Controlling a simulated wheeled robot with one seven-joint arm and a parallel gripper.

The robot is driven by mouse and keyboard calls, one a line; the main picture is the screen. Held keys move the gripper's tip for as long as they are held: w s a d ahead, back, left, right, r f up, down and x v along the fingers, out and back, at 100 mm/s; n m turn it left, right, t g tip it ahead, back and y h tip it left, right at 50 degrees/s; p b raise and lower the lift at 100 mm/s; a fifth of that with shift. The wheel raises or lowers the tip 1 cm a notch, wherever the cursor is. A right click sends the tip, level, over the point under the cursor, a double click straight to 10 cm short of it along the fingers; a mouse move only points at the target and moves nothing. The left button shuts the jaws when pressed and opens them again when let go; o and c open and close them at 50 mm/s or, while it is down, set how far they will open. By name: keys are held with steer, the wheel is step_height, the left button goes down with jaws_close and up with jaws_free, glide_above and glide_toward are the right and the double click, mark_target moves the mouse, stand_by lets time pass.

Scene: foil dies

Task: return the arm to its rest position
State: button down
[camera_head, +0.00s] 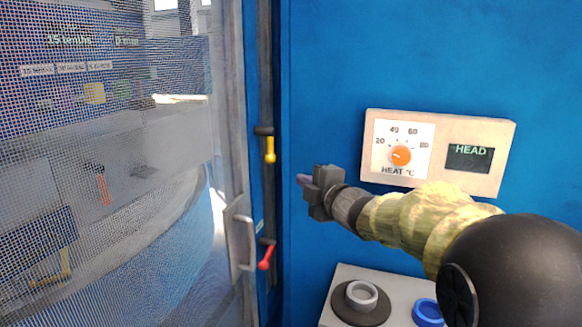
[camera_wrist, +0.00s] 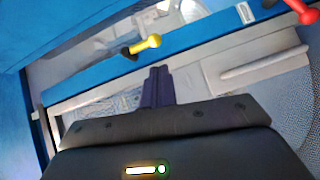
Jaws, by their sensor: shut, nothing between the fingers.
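My gripper (camera_head: 305,180) is at the centre of the head view, in front of the blue panel and just right of the blue door post. Its fingers point left. In the wrist view the dark fingers (camera_wrist: 158,85) are together with nothing between them. My arm, in a pale yellow sleeve, reaches in from the lower right. The gripper touches nothing that I can see.
A heat dial panel (camera_head: 437,153) with an orange knob is behind my arm. A yellow-handled lever (camera_head: 270,150) and a red-handled lever (camera_head: 266,257) are on the post. A mesh door (camera_head: 100,170) with a grey handle (camera_head: 244,243) fills the left. A grey box (camera_head: 343,277) with buttons is below.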

steer(key=s+d+f+m+g+h+p, duration=0.1)
steer(key=s+d+f+m+g+h, duration=0.1)
steer(key=s+d+f+m+h, duration=0.4)
steer(key=s+d+f+m+g+h+p, duration=0.2)
steer(key=s+d+f+m, duration=0.15)
steer(key=f+m, duration=0.4)
steer(key=s+d+f+m+g, duration=0.1)
steer(key=s+f+m+g, duration=0.3)
steer(key=s, duration=0.5)
steer(key=s+d+f+m+g+p, duration=0.1)
steer(key=s+f+m+g, duration=0.3)
steer(key=s+f, duration=0.3)
steer(key=shift+s+p, duration=0.3)
steer(key=shift+s, duration=0.9)
steer(key=shift+m, duration=0.25)
